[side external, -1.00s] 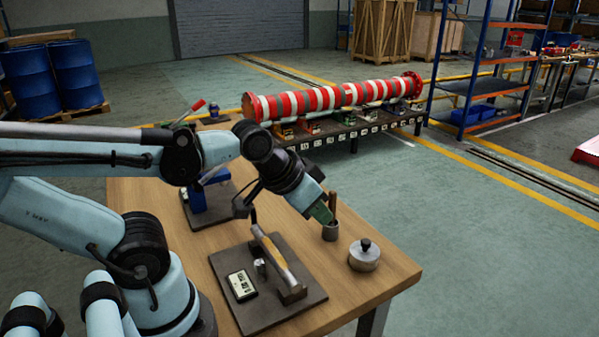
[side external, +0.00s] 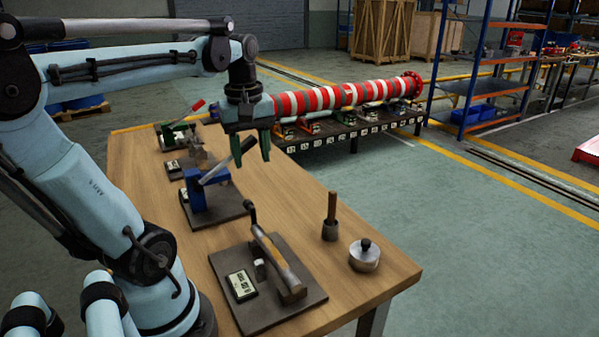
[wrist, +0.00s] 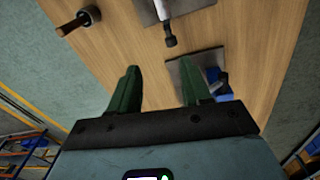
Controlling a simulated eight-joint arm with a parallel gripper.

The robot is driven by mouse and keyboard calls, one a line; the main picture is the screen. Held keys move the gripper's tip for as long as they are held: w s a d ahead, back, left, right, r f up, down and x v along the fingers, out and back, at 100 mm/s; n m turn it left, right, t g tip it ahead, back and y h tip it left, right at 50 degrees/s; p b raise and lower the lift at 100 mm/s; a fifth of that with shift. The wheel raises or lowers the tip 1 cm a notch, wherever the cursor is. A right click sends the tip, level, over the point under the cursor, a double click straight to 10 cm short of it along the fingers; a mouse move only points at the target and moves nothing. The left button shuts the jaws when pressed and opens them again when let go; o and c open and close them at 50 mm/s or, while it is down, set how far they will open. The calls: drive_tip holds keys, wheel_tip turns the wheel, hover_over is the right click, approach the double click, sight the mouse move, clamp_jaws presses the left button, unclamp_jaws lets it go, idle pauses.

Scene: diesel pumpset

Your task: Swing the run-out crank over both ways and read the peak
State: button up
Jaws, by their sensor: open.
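The near fixture has a dark plate (side external: 285,308), a long bar with a crank handle (side external: 254,217) at its far end, and a digital readout (side external: 241,285) whose digits are too small to read. The bar's dark-knobbed end (wrist: 170,41) also shows at the top of the wrist view. My gripper (side external: 254,155) is open and empty, fingers down, above the table around the blue fixture (side external: 207,190) with its grey lever. In the wrist view my gripper (wrist: 160,88) has bare wood between its fingers, with the blue fixture (wrist: 216,84) by the right finger.
A wooden-handled tool (side external: 331,218) and a round metal weight with a black knob (side external: 364,256) stand at the table's right. A green fixture with a red-handled lever (side external: 182,128) stands at the far end. Bare tabletop (side external: 285,200) lies between the fixtures and the wooden-handled tool.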

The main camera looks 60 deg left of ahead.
sight(248, 201)
drive_tip(key=shift+n, duration=0.8)
drive_tip(key=f, duration=0.3)
drive_tip(key=a+f, duration=0.1)
drive_tip(key=f, duration=0.3)
drive_tip(key=s+f, duration=0.1)
drive_tip(key=f, duration=0.3)
drive_tip(key=shift+s+a+f, duration=0.1)
drive_tip(key=shift+a+f, duration=0.05)
clamp_jaws()
